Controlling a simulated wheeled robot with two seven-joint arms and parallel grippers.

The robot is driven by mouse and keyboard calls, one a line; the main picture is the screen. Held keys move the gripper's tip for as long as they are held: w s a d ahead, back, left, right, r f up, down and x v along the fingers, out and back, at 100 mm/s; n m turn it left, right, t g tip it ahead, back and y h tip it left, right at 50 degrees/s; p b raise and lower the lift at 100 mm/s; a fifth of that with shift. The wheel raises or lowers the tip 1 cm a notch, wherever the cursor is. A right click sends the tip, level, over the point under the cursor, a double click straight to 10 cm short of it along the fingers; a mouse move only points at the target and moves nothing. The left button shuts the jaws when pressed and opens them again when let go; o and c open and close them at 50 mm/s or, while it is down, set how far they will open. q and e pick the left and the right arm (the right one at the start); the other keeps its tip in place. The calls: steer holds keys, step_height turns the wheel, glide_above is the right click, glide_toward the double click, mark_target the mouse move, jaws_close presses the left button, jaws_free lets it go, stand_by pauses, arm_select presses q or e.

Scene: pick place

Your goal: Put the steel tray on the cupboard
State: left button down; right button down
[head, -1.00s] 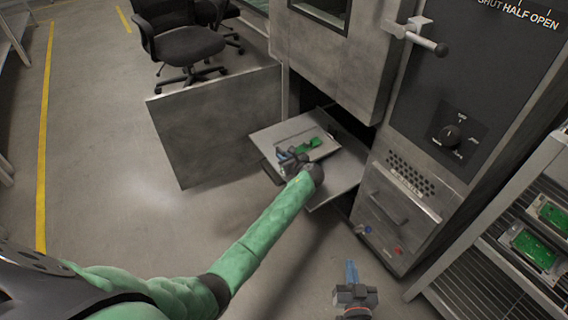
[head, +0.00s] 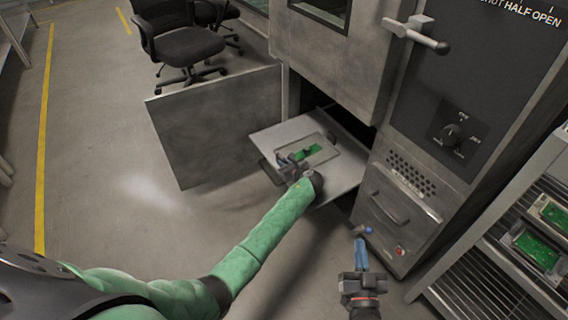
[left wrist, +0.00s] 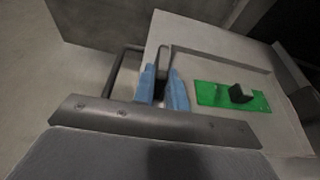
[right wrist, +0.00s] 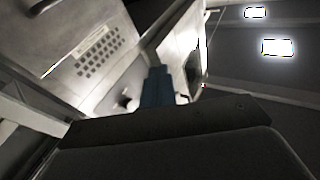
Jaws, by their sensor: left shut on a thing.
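The steel tray (head: 331,162) is a shallow grey tray with a green circuit board (head: 306,153) on it. It is on or just above the flat pull-out shelf (head: 268,142) of the oven's low opening; I cannot tell which. My left gripper (head: 287,160) is shut on the tray's near edge. In the left wrist view, the blue fingers (left wrist: 163,88) sit either side of a grey part of the tray (left wrist: 215,62), beside the green board (left wrist: 232,97). My right gripper (head: 360,256) looks shut and empty, in front of the oven; its blue fingers (right wrist: 158,87) are together. I cannot make out a cupboard for certain.
An open metal door (head: 215,125) stands left of the shelf. The oven (head: 335,55) rises behind it, its control panel (head: 450,90) at right. A wire rack (head: 500,275) with trays of green boards is at far right. Office chairs (head: 180,40) stand behind. Floor at left is clear.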

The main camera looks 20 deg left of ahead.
steer(key=shift+f, duration=0.1)
arm_select(q)
steer(key=c, duration=1.4)
jaws_free()
steer(key=shift+f, duration=0.1)
steer(key=shift+c, duration=0.2)
arm_select(e)
steer(key=shift+f, duration=0.15)
